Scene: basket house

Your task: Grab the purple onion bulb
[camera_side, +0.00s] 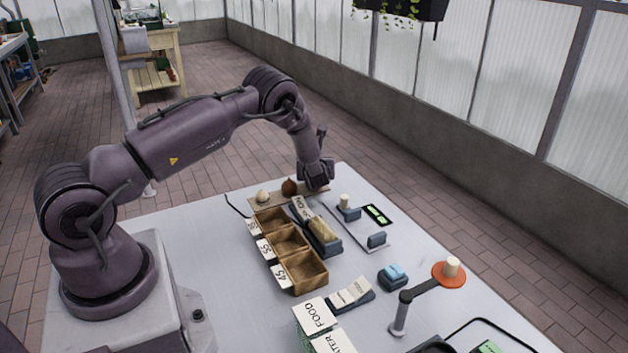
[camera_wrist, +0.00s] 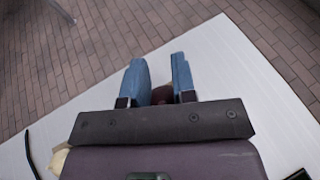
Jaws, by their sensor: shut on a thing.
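The purple onion bulb (camera_wrist: 162,95) shows as a dark red shape between the two blue fingers of my gripper (camera_wrist: 159,62), mostly hidden behind the gripper body. In the side view, a dark brownish-purple bulb (camera_side: 289,187) sits at the far end of the table, right beside my gripper (camera_side: 314,185). My gripper is low over the table there and shut on the bulb. The fingertips are hard to make out in the side view. A pale bulb (camera_side: 262,196) sits to the left on the same board; its edge shows in the wrist view (camera_wrist: 59,160).
Wooden bins (camera_side: 288,243) with number cards stand in front of the bulbs. A grey-blue block with a label (camera_side: 322,236) and small devices (camera_side: 376,214) lie to the right. An orange disc on an arm (camera_side: 452,275) stands nearer. The table's far edge is close to my gripper.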

